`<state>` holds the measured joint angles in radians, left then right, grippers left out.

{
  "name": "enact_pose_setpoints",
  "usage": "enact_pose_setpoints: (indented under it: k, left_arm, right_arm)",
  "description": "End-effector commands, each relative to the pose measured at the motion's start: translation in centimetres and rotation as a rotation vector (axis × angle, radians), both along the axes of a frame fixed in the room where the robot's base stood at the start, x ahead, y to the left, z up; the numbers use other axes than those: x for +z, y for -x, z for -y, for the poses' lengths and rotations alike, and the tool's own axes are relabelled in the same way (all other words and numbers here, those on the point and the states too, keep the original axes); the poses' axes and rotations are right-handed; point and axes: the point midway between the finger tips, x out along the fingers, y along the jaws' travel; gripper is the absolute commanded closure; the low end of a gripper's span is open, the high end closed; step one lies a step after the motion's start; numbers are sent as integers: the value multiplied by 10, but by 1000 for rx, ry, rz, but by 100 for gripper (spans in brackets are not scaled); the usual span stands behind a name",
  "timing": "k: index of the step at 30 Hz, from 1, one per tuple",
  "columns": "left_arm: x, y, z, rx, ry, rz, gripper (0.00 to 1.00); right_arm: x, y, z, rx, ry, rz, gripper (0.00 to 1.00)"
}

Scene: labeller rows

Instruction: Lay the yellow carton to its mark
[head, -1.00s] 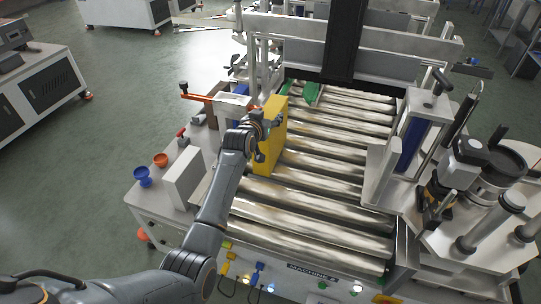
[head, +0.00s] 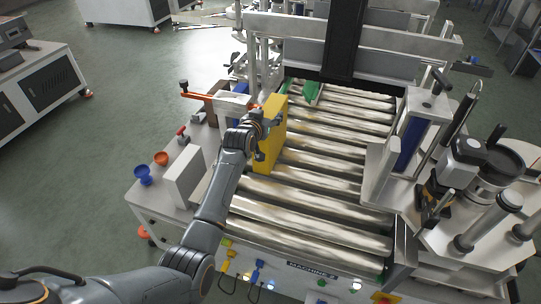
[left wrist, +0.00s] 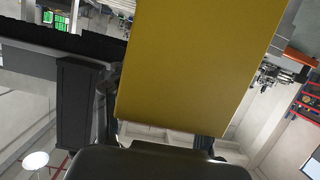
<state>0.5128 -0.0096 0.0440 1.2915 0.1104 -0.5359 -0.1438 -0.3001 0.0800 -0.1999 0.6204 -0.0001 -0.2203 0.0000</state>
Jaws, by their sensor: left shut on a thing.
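The yellow carton (head: 272,135) stands upright on its narrow side at the left part of the metal rollers in the head view. My left gripper (head: 262,134) is shut on the carton from its near left side. In the left wrist view the carton (left wrist: 195,65) fills the middle of the picture, close to the camera. The fingertips are mostly hidden, and I cannot tell whether the carton's bottom touches the rollers. I see no clear mark for it. My right gripper is not in view.
The roller bed (head: 325,190) is clear to the right of the carton. A white block (head: 185,178), a blue cup (head: 143,175) and an orange cup (head: 161,158) stand on the left ledge. A labelling unit (head: 470,175) stands at the right. A dark column (head: 344,40) rises at the back.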

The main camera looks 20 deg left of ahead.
Motion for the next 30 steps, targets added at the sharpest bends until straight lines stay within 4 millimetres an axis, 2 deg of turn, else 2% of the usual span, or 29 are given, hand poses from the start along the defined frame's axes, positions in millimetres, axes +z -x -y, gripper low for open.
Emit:
enact_pose_setpoints:
  k: [28, 29, 30]
  left_arm:
    - [-7, 0, 0, 0, 0, 3, 100]
    - [-7, 0, 0, 0, 0, 3, 42]
    - [-7, 0, 0, 0, 0, 3, 34]
  right_arm:
    - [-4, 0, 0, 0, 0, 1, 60]
    - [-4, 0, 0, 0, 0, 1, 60]
    - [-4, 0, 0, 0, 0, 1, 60]
